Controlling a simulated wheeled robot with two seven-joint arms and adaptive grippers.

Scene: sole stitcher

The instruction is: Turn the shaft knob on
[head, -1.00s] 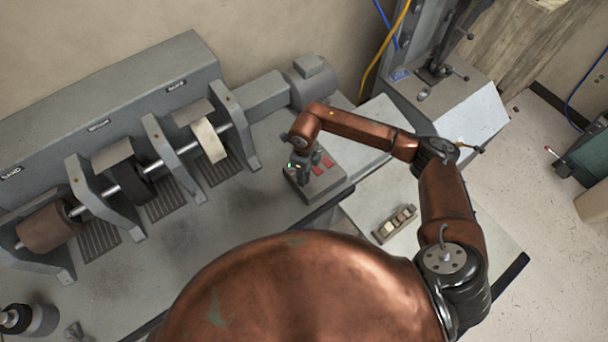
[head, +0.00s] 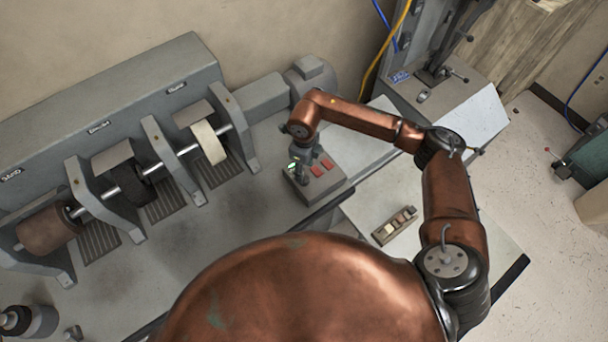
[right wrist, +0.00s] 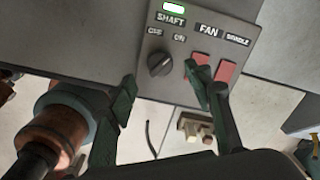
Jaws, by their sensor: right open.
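The shaft knob (right wrist: 160,63) is a dark round knob on a grey control box (head: 326,187). It sits below the SHAFT label, with OFF on the left and ON on the right. Its ridge seems to slant up toward ON. A lamp (right wrist: 174,7) above the label glows green, and it also shows in the head view (head: 293,165). My right gripper (right wrist: 160,78) is open, with one green finger on each side of the knob in the right wrist view. I cannot tell whether the fingers touch it. My left gripper is out of view.
Red switches (right wrist: 226,72) under FAN and SPINDLE lie right of the knob; my right finger overlaps the nearer one. The sole stitcher's shaft with wheels (head: 209,141) stands left of the box. A small block with buttons (head: 394,225) lies on the pale table.

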